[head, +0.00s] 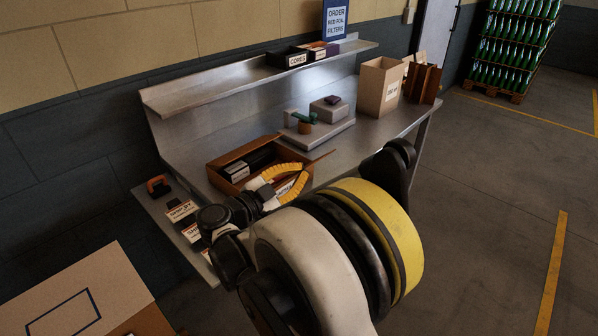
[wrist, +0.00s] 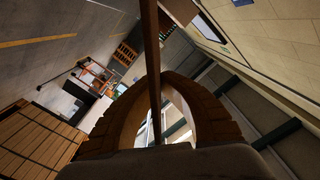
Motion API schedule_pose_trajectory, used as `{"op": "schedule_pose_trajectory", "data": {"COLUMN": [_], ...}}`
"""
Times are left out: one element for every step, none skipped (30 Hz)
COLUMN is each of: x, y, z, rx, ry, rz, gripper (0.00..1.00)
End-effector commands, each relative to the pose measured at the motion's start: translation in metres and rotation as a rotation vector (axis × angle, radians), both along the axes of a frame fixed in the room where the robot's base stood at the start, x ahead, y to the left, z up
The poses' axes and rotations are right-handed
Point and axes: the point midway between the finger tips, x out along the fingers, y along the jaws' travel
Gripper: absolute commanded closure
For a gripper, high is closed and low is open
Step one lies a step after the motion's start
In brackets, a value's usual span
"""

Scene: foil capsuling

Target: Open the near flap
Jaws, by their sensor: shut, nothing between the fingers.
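An open brown cardboard box (head: 216,181) stands on the metal bench in the head view. Dark packs with white labels (head: 238,170) lie in it. A flap (head: 320,158) sticks out at its right end. My gripper (head: 302,171), with yellow fingers, is over the box's near right part and hides much of its near side, so I cannot tell how the near flap lies. In the wrist view the fingers (wrist: 166,76) arch together, shut. A thin brown strip (wrist: 150,50) crosses in front of them, perhaps a flap edge; I cannot tell whether it touches them.
A platform (head: 318,133) with a green-handled tool and a grey block stands right of the box. A tall open carton (head: 379,87) is further right. A shelf (head: 200,91) runs behind. Labelled items (head: 181,210) lie at the left end. The bench between platform and carton is clear.

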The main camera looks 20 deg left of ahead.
Motion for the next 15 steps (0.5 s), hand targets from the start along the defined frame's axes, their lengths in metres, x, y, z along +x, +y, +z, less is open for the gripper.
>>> {"op": "schedule_pose_trajectory", "data": {"x": [0.0003, 0.0003, 0.0003, 0.0003, 0.0003, 0.0003, 0.0003, 0.0002, 0.0002, 0.0002, 0.0001, 0.0001, 0.0001, 0.0001, 0.0001], "y": [-0.0004, -0.0004, -0.0004, -0.0004, -0.0004, -0.0004, -0.0004, -0.0002, -0.0002, -0.0002, -0.0002, -0.0002, -0.0001, -0.0001, -0.0001], "z": [-0.0005, -0.0005, -0.0005, -0.0005, -0.0005, -0.0005, -0.0005, -0.0005, -0.0005, -0.0005, -0.0003, -0.0003, -0.0003, -0.0003, -0.0003], "rx": [0.0, 0.0, 0.0, 0.0, 0.0, 0.0, 0.0, 0.0, -0.001, -0.001, -0.001, -0.001, -0.001, -0.001, -0.001], "ry": [0.002, 0.002, 0.002, 0.002, 0.002, 0.002, 0.002, 0.002, 0.001, 0.001, 0.001, 0.001, 0.001, 0.001, 0.001], "rz": [0.0, 0.0, 0.0, 0.0, 0.0, 0.0, 0.0, 0.0, -0.001, -0.001, -0.001, -0.001, -0.001, -0.001, -0.001], "gripper": [1.0, 1.0, 1.0, 1.0, 1.0, 0.9, 0.81, 0.75, 0.75, 0.75, 0.75, 0.75, 0.75, 0.75, 0.75]}}
